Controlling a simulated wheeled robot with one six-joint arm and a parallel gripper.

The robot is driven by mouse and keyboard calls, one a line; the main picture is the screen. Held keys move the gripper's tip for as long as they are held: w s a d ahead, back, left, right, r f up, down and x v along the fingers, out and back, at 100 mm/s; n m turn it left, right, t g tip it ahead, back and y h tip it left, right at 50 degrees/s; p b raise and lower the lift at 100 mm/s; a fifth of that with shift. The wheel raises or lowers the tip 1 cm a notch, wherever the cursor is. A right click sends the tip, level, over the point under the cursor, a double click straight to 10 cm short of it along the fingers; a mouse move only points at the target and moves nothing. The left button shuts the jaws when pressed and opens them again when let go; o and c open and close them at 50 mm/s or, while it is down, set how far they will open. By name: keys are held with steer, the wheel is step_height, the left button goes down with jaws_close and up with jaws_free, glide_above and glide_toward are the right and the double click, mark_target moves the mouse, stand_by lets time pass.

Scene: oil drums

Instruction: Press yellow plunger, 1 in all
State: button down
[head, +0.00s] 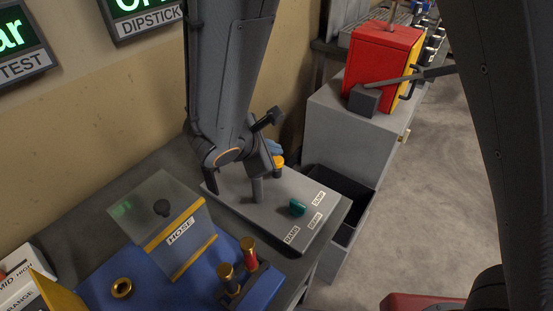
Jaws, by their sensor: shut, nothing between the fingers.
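The yellow plunger (278,161) stands near the back of the grey panel box (274,216) on the bench, partly hidden behind the end of my arm. My gripper (264,155) is low over the back part of this panel, just left of the plunger in the picture. It is shut and empty. My wrist hides much of this area. I cannot tell whether the gripper touches the plunger. A small blue thing (274,146) shows right above the plunger, and I cannot make out what it is.
A teal knob (297,208) sits on the panel near white labels. A HOSE box (167,222) and red and dark gold-topped posts (249,253) stand at front left. An open dark bin (346,202) lies right. A red box (381,57) stands on a grey cabinet.

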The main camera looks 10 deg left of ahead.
steer(key=shift+f, duration=0.15)
steer(key=shift+f+b, duration=0.3)
steer(key=shift+b, duration=0.3)
steer(key=shift+f, duration=0.15)
stand_by(0.4)
